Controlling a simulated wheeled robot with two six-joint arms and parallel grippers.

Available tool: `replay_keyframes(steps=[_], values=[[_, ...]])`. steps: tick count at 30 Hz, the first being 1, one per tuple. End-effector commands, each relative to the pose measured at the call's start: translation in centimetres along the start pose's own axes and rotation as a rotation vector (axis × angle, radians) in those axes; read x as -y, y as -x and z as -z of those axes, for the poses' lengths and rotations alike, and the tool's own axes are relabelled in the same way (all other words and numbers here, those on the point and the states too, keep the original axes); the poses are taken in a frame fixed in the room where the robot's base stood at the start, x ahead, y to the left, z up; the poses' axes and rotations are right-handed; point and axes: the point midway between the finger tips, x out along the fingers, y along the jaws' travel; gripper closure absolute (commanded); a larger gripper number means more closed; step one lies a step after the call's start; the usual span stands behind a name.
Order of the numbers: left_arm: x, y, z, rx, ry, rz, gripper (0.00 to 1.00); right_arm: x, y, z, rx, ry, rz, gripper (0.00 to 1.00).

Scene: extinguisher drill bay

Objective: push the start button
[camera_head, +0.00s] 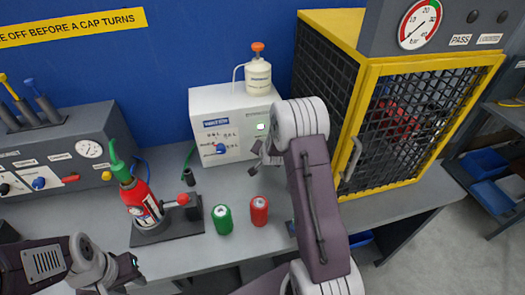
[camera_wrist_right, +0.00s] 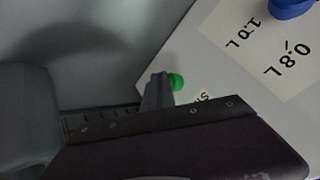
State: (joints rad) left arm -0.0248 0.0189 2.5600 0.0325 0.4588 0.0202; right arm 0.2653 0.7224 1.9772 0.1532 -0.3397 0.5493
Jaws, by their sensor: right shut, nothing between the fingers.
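The green start button (camera_wrist_right: 176,82) shows in the right wrist view on the white dosing box, beside a partly covered label. In the head view the box (camera_head: 205,105) stands against the blue wall, and my right arm hides the button there. My right gripper (camera_head: 260,158) is shut and empty in front of the box's right part. In the right wrist view its fingertips (camera_wrist_right: 160,82) are right beside the button; I cannot tell whether they touch it. My left gripper (camera_head: 130,266) is low at the left, away from the box; its jaws are unclear.
A blue knob (camera_head: 220,148) is on the box front, and a cream pump bottle (camera_head: 258,78) stands on top. A red extinguisher (camera_head: 140,200) in a stand, a green can (camera_head: 222,218) and a red can (camera_head: 259,210) are in front. A yellow-framed mesh cage (camera_head: 365,105) stands right.

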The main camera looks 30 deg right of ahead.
Motion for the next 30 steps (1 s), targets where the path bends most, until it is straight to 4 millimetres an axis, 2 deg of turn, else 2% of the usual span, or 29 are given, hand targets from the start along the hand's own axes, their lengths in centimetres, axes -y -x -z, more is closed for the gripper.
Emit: replay_keyframes(steps=[12, 30], values=[[0.0, -1.1, -0.1, 0.0, 0.0, 0.0, 0.64, -2.4, 3.1, -2.4, 0.002, -0.001, -0.001, 1.0], [0.0, -1.1, -0.1, 0.0, 0.0, 0.0, 0.64, -2.4, 3.2, -2.5, 0.003, -0.001, -0.002, 1.0]])
